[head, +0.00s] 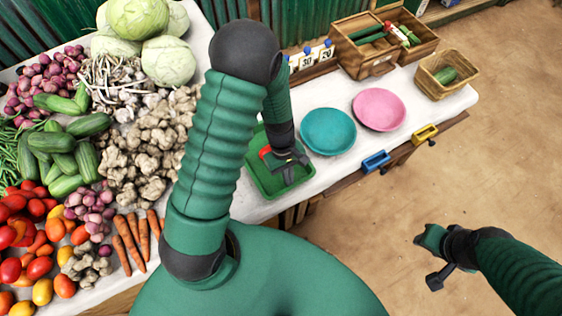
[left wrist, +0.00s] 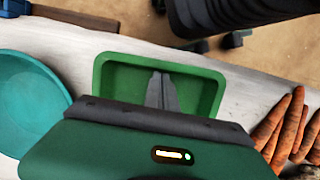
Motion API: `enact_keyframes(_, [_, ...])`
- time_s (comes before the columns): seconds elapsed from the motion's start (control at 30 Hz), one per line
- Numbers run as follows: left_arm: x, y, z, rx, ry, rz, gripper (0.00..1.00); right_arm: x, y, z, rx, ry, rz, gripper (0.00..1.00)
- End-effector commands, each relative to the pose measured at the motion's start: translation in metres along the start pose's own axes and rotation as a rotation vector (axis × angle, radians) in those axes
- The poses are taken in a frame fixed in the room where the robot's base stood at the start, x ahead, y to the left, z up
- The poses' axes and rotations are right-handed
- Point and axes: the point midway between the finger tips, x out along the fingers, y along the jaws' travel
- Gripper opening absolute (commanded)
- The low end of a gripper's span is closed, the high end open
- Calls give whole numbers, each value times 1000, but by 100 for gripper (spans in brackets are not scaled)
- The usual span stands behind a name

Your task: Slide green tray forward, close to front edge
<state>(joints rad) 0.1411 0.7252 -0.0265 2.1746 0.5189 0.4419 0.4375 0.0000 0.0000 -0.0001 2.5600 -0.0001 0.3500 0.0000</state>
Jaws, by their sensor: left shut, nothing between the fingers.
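The green tray (head: 257,183) lies on the white counter beside the teal plate, close to the counter's front edge. It also shows in the left wrist view (left wrist: 150,59), and its inside looks empty apart from my gripper. My left gripper (head: 288,176) is shut and empty, reaching down over the tray. In the left wrist view its closed fingertips (left wrist: 160,76) point into the tray; I cannot tell whether they touch its floor or wall. My right gripper (head: 432,262) hangs over the floor, away from the counter; its finger gap is unclear.
The teal plate (head: 328,131) and a pink plate (head: 379,109) stand right of the tray. Carrots (head: 130,242) and heaped vegetables fill the left side. Wooden boxes (head: 365,55) and a basket (head: 447,76) stand at the back right. Blue (head: 376,161) and yellow (head: 425,134) handles are at the front edge.

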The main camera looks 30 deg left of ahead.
Motion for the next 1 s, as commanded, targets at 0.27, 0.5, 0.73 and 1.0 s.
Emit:
enact_keyframes(0.27, [1, 0, 2, -1, 0, 0, 0, 0, 0, 0, 0, 0, 0, 36])
enact_keyframes(0.5, [-14, 1, 2, 1, 2, 2, 0, -4, 0, -1, 0, 0, 0, 36])
enact_keyframes(0.73, [-76, 2, 1, 2, 5, 5, 0, -16, 0, -4, 0, 0, 0, 36])
enact_keyframes(1.0, [-146, 1, 1, 0, 2, 2, 0, -25, 0, -6, 0, 0, 0, 36])
